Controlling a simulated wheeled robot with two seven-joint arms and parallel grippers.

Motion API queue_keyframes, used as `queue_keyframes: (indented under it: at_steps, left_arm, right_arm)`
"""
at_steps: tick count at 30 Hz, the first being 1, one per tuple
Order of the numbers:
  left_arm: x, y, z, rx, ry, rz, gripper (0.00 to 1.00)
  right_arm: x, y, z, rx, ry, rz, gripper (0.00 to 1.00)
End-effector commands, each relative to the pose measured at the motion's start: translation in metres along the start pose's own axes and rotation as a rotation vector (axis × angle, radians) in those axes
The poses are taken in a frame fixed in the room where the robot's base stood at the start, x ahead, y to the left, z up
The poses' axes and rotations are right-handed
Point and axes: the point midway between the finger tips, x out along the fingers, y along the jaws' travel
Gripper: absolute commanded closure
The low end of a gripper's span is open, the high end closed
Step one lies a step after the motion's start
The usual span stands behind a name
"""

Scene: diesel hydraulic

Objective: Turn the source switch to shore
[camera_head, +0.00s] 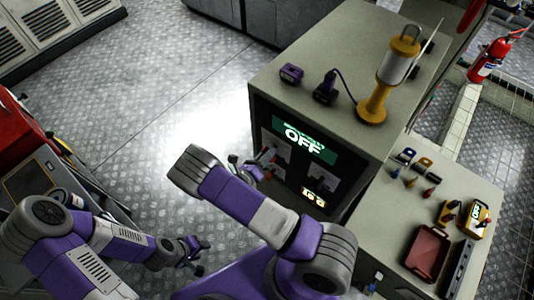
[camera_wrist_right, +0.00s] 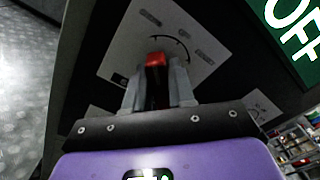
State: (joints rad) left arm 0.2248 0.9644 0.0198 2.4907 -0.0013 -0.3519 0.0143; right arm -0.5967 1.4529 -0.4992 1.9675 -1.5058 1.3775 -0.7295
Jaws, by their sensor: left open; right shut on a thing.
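The source switch has a red handle (camera_wrist_right: 155,59) on a pale plate (camera_wrist_right: 125,45) with a curved scale and small labels, too blurred to read. My right gripper (camera_wrist_right: 157,85) is shut on this red handle, its two fingers on either side of it. In the head view my right gripper (camera_head: 258,166) is at the left part of the dark cabinet front, and my arm partly hides the panel. A green display (camera_head: 303,142) above the switches reads OFF. My left gripper (camera_head: 197,254) is open and empty over the floor, away from the panel.
A yellow lantern (camera_head: 372,105) and small purple devices (camera_head: 291,74) stand on the cabinet top (camera_head: 310,110). A lower bench at right holds a red tray (camera_head: 428,251) and several small tools. A red toolbox (camera_head: 20,130) is at left. The floor between is clear.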

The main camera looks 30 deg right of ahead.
Motion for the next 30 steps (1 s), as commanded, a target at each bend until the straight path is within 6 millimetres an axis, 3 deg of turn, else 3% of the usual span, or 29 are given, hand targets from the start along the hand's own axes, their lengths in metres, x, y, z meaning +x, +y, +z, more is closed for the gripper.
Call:
queue_keyframes:
  at_steps: [1,2,5,16,30]
  left_arm:
    - [0.0,0.0,0.0,0.0,0.0,0.0,0.57]
    - [0.0,0.0,0.0,0.0,0.0,0.0,0.57]
    - [0.0,0.0,0.0,0.0,0.0,0.0,0.57]
    - [0.0,0.0,0.0,0.0,0.0,0.0,0.57]
    - [0.003,-0.001,0.0,0.0,0.0,0.0,0.57]
  right_arm:
    - [-0.001,0.0,-0.001,-0.005,0.002,0.002,1.0]
    - [-0.001,0.0,-0.001,-0.005,0.002,0.002,0.71]
    - [0.0,0.0,-0.001,-0.004,0.001,0.002,0.56]
    - [-0.006,0.0,0.0,0.0,-0.001,0.002,0.55]
    - [-0.072,0.001,-0.001,-0.002,-0.001,0.002,0.55]
